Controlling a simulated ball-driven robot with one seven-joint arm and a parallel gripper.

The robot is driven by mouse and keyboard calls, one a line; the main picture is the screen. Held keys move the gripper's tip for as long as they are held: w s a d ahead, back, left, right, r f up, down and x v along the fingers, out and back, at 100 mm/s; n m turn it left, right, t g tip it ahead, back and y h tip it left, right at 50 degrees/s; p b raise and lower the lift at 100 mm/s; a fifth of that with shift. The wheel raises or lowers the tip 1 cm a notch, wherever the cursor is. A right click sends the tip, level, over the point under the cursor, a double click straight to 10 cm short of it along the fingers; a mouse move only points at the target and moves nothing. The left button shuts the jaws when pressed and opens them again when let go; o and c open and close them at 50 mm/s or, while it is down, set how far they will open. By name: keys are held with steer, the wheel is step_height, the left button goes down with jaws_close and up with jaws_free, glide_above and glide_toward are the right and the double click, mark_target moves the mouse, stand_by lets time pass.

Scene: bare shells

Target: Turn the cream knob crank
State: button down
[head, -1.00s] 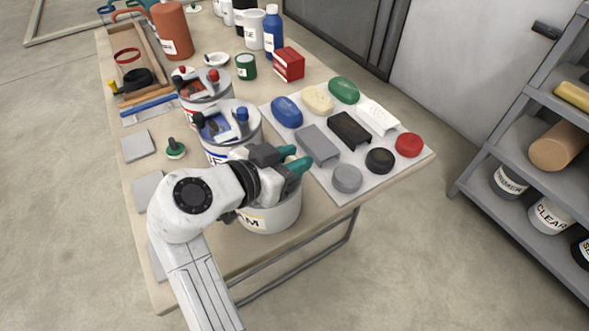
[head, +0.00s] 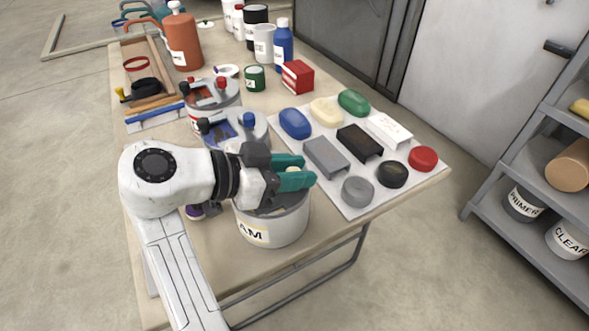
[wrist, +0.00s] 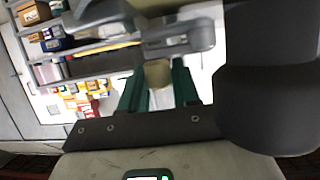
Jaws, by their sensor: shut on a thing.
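The white can (head: 272,224) with a label ending in "AM" stands at the table's near edge. The cream knob (head: 292,170) shows as a small patch between my teal fingers above the can top. In the wrist view the rounded cream knob (wrist: 158,74) sits between the two teal fingers. My gripper (head: 307,171) is shut on the cream knob, reaching in from the left. My gripper and wrist hide most of the crank and part of the can top.
Cans with a blue knob (head: 249,119) and a red knob (head: 221,84) stand just behind. A white mat (head: 333,187) with blocks and soap-shaped pieces lies to the right. Bottles stand at the far end. A grey shelf (head: 530,150) is at far right.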

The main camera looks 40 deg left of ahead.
steer(key=shift+f, duration=0.2)
steer(key=c, duration=0.9)
jaws_free()
steer(key=shift+r, duration=0.1)
steer(key=v, duration=1)
steer(key=shift+s+a+r, duration=0.1)
steer(key=shift+s+r, duration=0.1)
steer(key=shift+s, duration=0.15)
